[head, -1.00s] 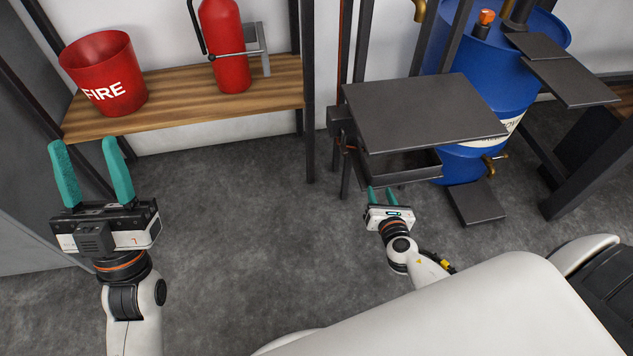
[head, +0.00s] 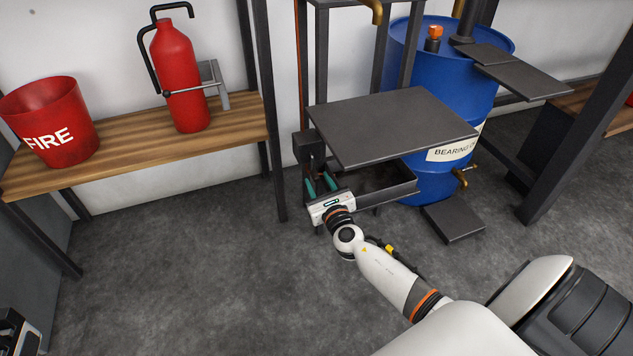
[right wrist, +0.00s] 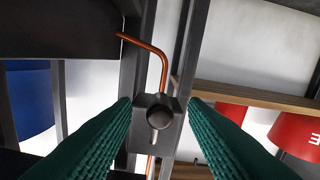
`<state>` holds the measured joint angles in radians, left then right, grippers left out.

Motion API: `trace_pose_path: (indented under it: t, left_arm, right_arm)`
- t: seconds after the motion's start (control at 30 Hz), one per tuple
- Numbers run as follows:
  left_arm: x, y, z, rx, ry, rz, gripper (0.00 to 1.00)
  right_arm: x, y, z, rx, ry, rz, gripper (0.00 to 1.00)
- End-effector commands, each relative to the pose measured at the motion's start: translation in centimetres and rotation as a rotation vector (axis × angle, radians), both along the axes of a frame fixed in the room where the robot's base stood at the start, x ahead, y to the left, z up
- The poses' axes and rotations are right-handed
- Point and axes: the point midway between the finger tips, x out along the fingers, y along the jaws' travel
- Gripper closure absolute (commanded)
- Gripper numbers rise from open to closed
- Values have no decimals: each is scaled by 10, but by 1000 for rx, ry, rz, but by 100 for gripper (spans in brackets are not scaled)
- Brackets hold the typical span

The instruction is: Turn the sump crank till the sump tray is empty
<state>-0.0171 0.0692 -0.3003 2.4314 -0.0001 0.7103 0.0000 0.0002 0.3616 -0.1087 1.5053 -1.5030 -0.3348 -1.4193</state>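The sump tray (head: 402,192) is a dark open tray under a flat grey plate (head: 395,125) in the head view. Its inside is dark, and I cannot tell what it holds. A dark block (head: 308,148) sits at its left side, probably the crank's mount. In the right wrist view a round dark knob (right wrist: 159,117), probably of the crank, lies between the finger lines. My right gripper (head: 321,186) is beside the tray's left end, its fingers apart with nothing seen held. Only a bit of my left gripper's body (head: 14,335) shows; its fingers are out of frame.
A blue drum (head: 430,95) with a brass tap (head: 461,177) stands right of the tray. A wooden shelf (head: 130,135) holds a red fire bucket (head: 48,122) and an extinguisher (head: 180,80). A copper pipe (right wrist: 163,65) runs near the knob. Floor at left is clear.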

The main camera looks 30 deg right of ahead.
Motion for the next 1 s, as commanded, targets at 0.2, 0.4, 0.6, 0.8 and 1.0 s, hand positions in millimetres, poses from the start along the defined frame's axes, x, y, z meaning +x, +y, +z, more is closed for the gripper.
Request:
trace_pose_path:
  t: [0.2,0.4,0.6,0.8,1.0]
  left_arm:
    - [0,-1,2,3,-15,1,52]
    - [0,-1,3,4,-15,1,52]
    - [0,-1,3,4,-16,1,52]
    - [-1,-1,3,2,-17,1,52]
    - [-1,0,3,1,-17,1,52]
  right_arm:
    - [18,-5,-1,2,0,-1,60]
    - [20,-5,0,2,0,0,60]
    - [19,-5,0,1,1,0,77]
    - [19,-5,0,1,1,0,100]
    - [19,-4,0,18,-3,0,100]
